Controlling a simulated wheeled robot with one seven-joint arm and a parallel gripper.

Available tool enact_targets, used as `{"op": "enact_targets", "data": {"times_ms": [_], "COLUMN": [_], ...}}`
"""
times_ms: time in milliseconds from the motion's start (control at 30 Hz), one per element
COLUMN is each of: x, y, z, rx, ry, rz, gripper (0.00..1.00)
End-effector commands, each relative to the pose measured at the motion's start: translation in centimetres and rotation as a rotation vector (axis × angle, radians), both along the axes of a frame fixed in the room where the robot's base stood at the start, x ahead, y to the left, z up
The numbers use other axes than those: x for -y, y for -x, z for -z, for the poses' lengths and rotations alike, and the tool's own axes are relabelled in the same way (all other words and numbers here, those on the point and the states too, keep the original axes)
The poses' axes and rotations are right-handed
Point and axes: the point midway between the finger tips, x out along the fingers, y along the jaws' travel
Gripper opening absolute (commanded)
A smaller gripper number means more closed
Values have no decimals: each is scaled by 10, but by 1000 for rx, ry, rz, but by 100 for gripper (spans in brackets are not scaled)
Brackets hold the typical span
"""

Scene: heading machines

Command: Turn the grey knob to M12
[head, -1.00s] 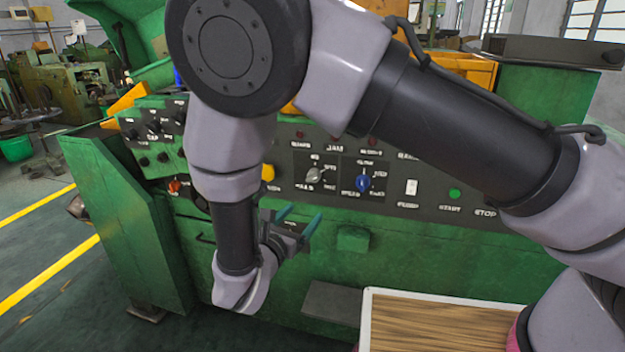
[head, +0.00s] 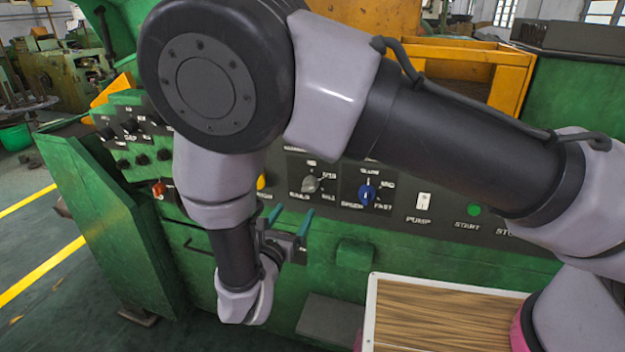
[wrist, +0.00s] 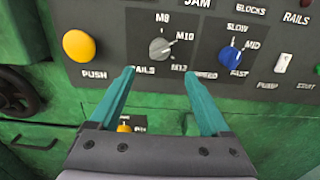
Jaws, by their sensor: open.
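The grey knob (wrist: 160,48) sits on a dark square plate on the machine's front panel. Around it are labels: M8 above, M10 at right, M12 at lower right and one partly hidden at lower left. I cannot tell surely where its pointer aims. In the head view the grey knob (head: 310,184) shows just right of my forearm. My gripper (head: 292,214) is below and slightly left of it, apart from the panel. In the wrist view my gripper (wrist: 160,72) is open and empty, its teal fingers below the knob, one to each side.
A blue knob (wrist: 230,54) is close on the right, and a yellow push button (wrist: 77,45) is on the left. A white pump switch (head: 423,201) and green start button (head: 474,210) are farther right. A wood-topped board (head: 440,318) lies below the panel.

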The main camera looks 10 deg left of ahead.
Motion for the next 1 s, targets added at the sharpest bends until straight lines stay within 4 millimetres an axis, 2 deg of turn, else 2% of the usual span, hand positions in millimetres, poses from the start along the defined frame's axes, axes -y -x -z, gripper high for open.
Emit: {"op": "enact_targets", "data": {"times_ms": [167, 267, 500, 700, 1000], "x": [1, 2, 6, 8, 8], "y": [-8, -22, -69, -97, -108], "z": [0, 0, 0, 0, 0], "rx": [0, 0, -1, 0, 0], "ry": [0, 0, -2, -2, -1], "rz": [1, 3, 3, 3, 0], "gripper": [81, 81, 81, 81, 81]}}
